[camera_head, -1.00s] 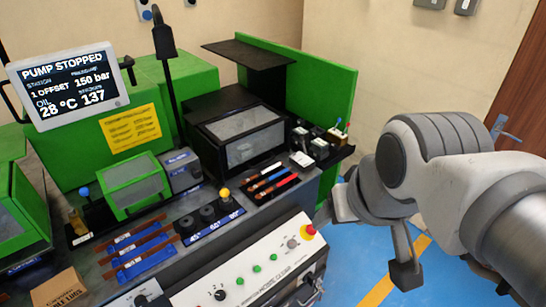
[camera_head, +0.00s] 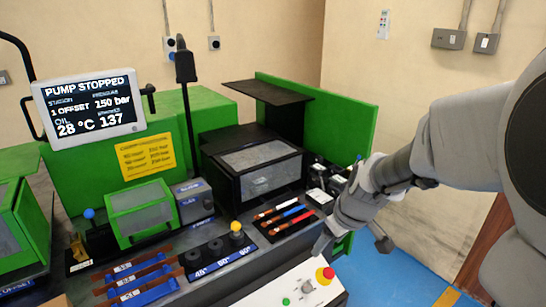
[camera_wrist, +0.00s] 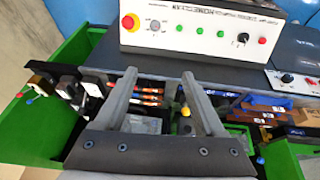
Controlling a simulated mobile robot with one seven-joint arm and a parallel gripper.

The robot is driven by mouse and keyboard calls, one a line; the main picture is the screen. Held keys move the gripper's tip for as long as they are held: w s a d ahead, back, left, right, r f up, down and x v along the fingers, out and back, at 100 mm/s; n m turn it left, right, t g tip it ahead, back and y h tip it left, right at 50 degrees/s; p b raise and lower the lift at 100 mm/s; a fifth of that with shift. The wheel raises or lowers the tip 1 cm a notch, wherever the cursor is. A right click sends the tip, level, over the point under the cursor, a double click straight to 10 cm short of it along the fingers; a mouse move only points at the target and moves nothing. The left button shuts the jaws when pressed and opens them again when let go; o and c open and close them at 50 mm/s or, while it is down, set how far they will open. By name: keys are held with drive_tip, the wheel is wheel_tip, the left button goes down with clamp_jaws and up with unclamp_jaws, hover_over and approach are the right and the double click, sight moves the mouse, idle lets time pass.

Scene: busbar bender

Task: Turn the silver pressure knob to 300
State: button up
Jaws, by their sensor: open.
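The silver knob (camera_head: 307,286) sits on the white control panel (camera_head: 285,300), just left of the red emergency button (camera_head: 325,274). The knob also shows in the wrist view (camera_wrist: 154,26), beside the red button on its yellow base. The display (camera_head: 88,103) reads "PUMP STOPPED", station "1 OFFSET", 150 bar, oil 28 °C and 137. My gripper (camera_head: 322,246) is above the panel's far right corner, apart from the knob. In the wrist view my gripper (camera_wrist: 159,75) is open and empty, its fingers pointing toward the panel's edge. The knob's scale is too small to read.
The machine's bench holds a tool tray (camera_head: 288,217), a yellow-topped lever (camera_head: 236,228) and a black-framed box with a window (camera_head: 262,170). A green side panel (camera_head: 345,125) stands behind my arm. Blue floor (camera_head: 385,275) is clear at the right.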

drive_tip(key=n+y+b, duration=0.1)
drive_tip(key=n+b, duration=0.1)
drive_tip(key=b, duration=0.1)
approach(308, 287)
drive_tip(key=b+x, duration=0.3)
drive_tip(key=x, duration=0.6)
clamp_jaws()
